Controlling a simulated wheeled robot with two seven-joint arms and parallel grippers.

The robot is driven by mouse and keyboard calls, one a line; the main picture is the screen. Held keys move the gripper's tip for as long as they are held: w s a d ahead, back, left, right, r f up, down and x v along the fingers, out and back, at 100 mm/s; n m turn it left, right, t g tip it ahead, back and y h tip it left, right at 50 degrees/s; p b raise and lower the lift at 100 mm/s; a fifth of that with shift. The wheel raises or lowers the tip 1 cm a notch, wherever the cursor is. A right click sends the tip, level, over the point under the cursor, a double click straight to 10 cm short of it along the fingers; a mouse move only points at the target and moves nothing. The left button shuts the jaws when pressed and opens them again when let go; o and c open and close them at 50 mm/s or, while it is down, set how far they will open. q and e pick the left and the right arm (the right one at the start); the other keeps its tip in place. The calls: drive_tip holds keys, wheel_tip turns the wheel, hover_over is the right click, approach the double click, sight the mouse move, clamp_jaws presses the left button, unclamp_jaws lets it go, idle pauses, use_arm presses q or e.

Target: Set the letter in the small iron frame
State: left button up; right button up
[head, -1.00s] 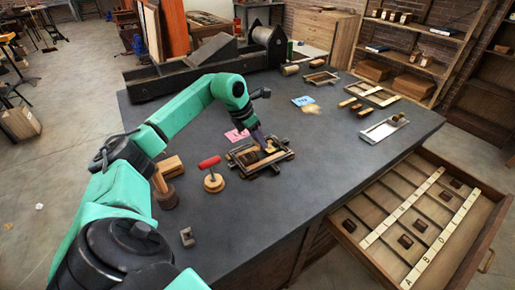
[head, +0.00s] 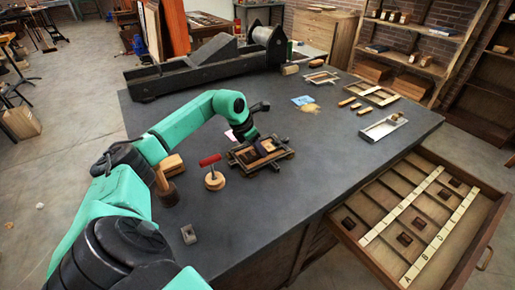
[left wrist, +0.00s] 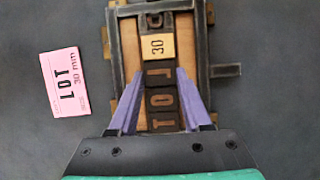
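The small iron frame (head: 283,161) lies on the dark bench near its middle. The left wrist view shows its dark side bar (left wrist: 201,50) and a column of blocks inside it. Three dark letter blocks, looking like T (left wrist: 162,121), O (left wrist: 161,98) and J (left wrist: 160,73), line up with a pale block marked 30 (left wrist: 157,47) and a partly cut-off dark block (left wrist: 154,20). My left gripper (left wrist: 160,72) is over the frame. Its purple fingers straddle the column near the J-like block and look spread, with a visible gap on the left. My right gripper is not in view.
A pink card (left wrist: 65,83) reading LOT, 30 min, lies left of the frame. An open drawer (head: 370,255) with several dark blocks juts out at right.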

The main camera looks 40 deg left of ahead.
use_arm(q)
drive_tip(key=shift+o, duration=1.4)
drive_tip(key=shift+s+d+f, duration=0.15)
drive_tip(key=shift+s+f, duration=0.2)
drive_tip(key=shift+f, duration=0.35)
drive_tip(key=shift+r+p, duration=0.4)
drive_tip(key=shift+r, duration=0.4)
drive_tip(key=w+b+v, duration=0.1)
drive_tip(key=b+v, duration=0.1)
drive_tip(key=v, duration=0.9)
drive_tip(key=shift+s+r, duration=0.2)
drive_tip(key=shift+r, duration=0.3)
